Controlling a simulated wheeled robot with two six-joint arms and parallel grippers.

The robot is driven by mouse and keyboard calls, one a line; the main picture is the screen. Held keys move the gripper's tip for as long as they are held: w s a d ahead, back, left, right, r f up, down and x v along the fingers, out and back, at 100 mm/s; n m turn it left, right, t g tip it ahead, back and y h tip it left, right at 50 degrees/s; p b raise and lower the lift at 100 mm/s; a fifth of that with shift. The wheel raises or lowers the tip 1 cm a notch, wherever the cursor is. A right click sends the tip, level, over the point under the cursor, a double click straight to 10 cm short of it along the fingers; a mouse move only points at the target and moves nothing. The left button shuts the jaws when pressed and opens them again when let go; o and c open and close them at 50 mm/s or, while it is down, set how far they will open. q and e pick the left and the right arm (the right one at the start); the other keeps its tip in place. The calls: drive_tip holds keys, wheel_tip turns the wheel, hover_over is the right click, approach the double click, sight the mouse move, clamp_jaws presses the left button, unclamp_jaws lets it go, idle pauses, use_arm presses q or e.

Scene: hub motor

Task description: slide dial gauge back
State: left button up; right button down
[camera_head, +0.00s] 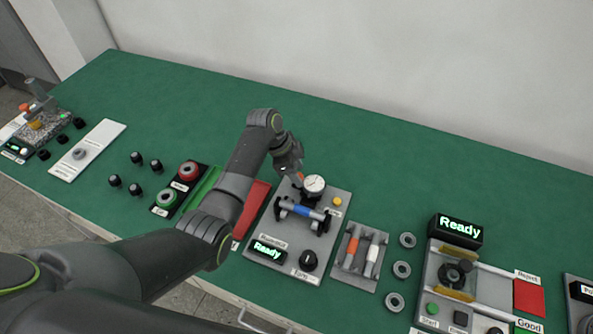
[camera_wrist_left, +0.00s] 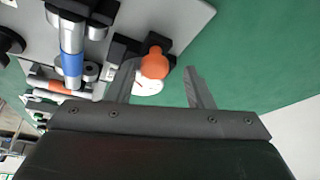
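The dial gauge (camera_head: 314,184) has a round white face and stands at the back of a grey fixture plate (camera_head: 338,200). In the left wrist view its white face (camera_wrist_left: 150,87) shows partly behind an orange knob (camera_wrist_left: 155,64) on a dark block. A shaft with a blue middle (camera_head: 302,210) lies across black supports in front of the gauge. My left gripper (camera_head: 297,176) is just left of the gauge. In the wrist view its two fingers (camera_wrist_left: 160,88) are apart, with the orange knob near the left finger; contact cannot be told. My right gripper is not in view.
A "Ready" display (camera_head: 268,250) and black dial (camera_head: 308,260) sit at the plate's front. A tray (camera_head: 350,268) with orange and white shafts stands to the right, then several grey rings (camera_head: 401,269). A red bin (camera_head: 254,205) lies left under my arm. The green table behind is clear.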

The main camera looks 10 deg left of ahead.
use_arm(q)
drive_tip(key=shift+s, duration=0.1)
drive_tip(key=v, duration=1.7)
drive_tip(key=shift+r, duration=0.2)
